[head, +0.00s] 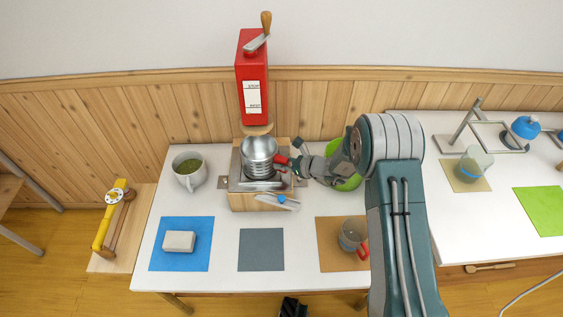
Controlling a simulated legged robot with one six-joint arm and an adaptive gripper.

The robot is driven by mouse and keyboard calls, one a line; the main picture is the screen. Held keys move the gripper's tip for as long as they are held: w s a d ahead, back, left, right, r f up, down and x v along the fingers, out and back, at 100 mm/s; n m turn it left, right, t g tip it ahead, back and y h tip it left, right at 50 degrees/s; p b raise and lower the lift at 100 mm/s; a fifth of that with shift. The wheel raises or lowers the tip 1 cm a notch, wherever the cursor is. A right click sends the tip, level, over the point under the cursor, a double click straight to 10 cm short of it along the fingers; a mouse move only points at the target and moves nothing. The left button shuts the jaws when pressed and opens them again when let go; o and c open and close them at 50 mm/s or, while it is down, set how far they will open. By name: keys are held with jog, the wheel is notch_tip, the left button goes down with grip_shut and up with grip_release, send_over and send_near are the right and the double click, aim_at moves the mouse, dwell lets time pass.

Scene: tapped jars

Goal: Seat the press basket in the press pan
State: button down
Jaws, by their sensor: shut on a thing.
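The press basket (259,147) looks like a silver metal cup with a short red handle. My gripper (291,164) is at its right side, shut on the red handle (282,159). The basket is upright over the wooden stand, below the red machine. Under it shows dark, ringed metal, which seems to be the press pan (262,184). The basket hides most of the pan. I cannot tell whether the basket touches the pan or hangs just above it.
A tall red machine (252,80) with a crank stands behind. A clear-and-blue item (277,201) lies at the stand's front. A red-handled mug (351,235) stands on a brown mat.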

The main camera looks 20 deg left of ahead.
jog(key=shift+f, duration=0.25)
jog(key=shift+c, duration=2)
grip_release()
jog(key=shift+f, duration=0.1)
jog(key=shift+d, duration=0.1)
jog(key=v, duration=0.7)
jog(key=shift+d+r, duration=0.2)
jog(key=shift+d, duration=0.15)
jog(key=shift+s, duration=0.1)
jog(key=v, duration=1.2)
